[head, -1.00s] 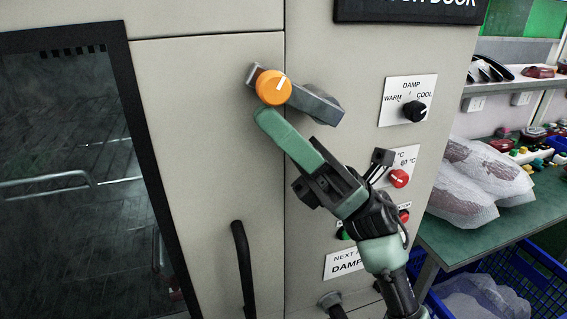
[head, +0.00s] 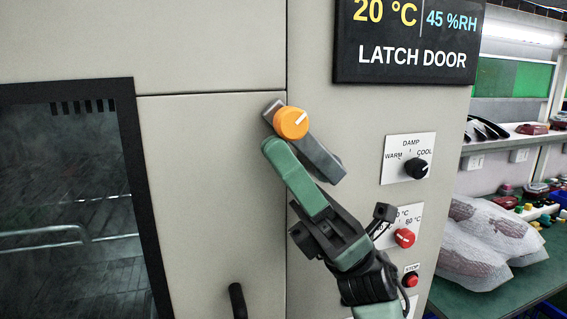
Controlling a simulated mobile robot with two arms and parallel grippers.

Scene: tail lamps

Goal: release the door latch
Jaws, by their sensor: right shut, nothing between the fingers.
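The door latch (head: 318,158) is a grey lever with an orange round knob (head: 291,122) at its upper left end. It sits across the seam between the door and the cabinet panel and slants down to the right. My right gripper (head: 270,146) is green, shut and empty, with its tip just below and left of the knob, beside the lever. I cannot tell whether it touches the latch. The door (head: 215,180) is flush with the panel and has a dark window (head: 65,210). My left gripper is out of view.
A black display reading "LATCH DOOR" (head: 410,57) hangs above right. A damp dial (head: 416,168), a red temperature knob (head: 404,238) and a red stop button (head: 410,280) are right of my arm. A black door handle (head: 238,300) is below. Wrapped parts (head: 490,240) lie on a green bench.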

